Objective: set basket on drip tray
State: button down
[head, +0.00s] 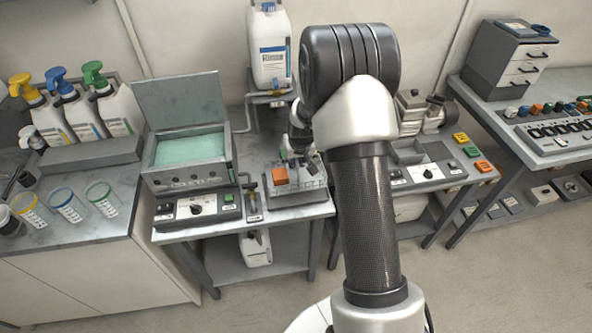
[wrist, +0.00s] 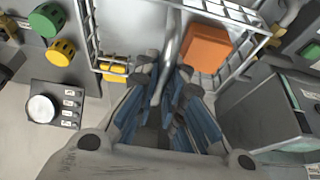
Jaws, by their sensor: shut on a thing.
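The wire basket (head: 312,184) is at the middle of the bench in the head view, with an orange block (head: 280,177) inside. The basket's wire rim also shows in the wrist view (wrist: 225,10), with the orange block (wrist: 206,50) in it. My gripper (wrist: 165,80) is shut on the basket's metal handle bar, which runs up between the fingers. In the head view my gripper (head: 301,150) is above the basket, partly hidden by my arm. A grey tray-like surface (head: 297,199) shows below the basket; I cannot tell whether they touch.
A bath with teal liquid and a raised lid (head: 187,158) stands left of the basket. A control panel (head: 195,208) is in front of it. A white canister (head: 269,50) stands behind. Right of my arm is a machine with coloured buttons (head: 425,172). Spray bottles (head: 80,105) stand far left.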

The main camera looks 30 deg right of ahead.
aim_at(295, 174)
jog(key=shift+f+b, duration=0.5)
jog(key=shift+f, duration=1.35)
jog(key=shift+f, duration=0.15)
jog(key=c, duration=1.7)
grip_release()
